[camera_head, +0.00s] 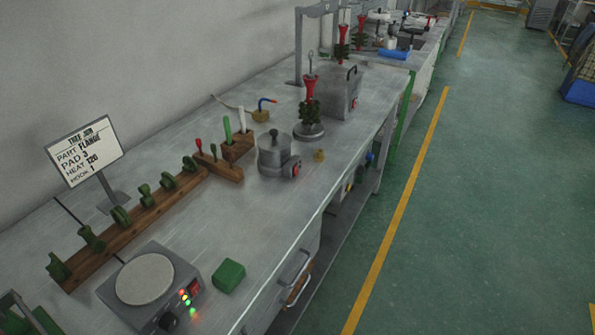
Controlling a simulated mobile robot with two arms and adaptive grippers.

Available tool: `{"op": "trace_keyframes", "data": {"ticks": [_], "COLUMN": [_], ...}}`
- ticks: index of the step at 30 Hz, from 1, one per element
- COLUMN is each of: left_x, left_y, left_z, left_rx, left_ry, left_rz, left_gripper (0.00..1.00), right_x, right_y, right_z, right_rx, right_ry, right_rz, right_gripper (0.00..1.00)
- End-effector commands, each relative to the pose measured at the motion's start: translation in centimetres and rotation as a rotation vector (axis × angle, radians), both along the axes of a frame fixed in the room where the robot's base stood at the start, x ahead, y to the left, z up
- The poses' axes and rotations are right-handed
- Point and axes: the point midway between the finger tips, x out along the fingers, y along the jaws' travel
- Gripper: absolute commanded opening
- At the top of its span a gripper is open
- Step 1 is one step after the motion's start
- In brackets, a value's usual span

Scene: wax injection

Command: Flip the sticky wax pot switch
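A small grey metal pot (273,159) with a lid and dark knob stands on the bench, right of the wooden tool blocks. It looks like the sticky wax pot. A red switch (296,170) sits on the grey housing at its right front side. The switch is too small to tell its position. Neither of my grippers is in view, and nothing covers the pot.
A hot plate (145,279) with lit indicators and a green block (229,276) stand nearer on the bench. A wooden rack (143,220) holds green parts beside a sign (86,152). A wax tree (309,112) and a grey box (335,94) stand behind the pot.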

Motion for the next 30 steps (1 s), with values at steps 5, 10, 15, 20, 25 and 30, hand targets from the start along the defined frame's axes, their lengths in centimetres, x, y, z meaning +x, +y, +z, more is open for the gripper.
{"op": "trace_keyframes", "data": {"ticks": [5,10,15,20,25,30], "left_x": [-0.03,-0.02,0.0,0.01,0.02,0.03], "left_y": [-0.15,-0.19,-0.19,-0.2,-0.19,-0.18], "left_z": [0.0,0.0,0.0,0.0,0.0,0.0], "left_rx": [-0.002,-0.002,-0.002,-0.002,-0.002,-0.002], "left_ry": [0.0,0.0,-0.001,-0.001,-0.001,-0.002], "left_rz": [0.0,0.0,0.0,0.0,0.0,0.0], "left_gripper": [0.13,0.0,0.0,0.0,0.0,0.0], "right_x": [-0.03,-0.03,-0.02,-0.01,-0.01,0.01], "right_y": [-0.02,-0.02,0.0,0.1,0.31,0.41], "right_z": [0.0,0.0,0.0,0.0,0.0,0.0], "right_rx": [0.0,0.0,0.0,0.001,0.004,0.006], "right_ry": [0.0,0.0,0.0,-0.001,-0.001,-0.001], "right_rz": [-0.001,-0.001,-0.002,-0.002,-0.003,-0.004], "right_gripper": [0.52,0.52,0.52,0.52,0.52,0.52]}}
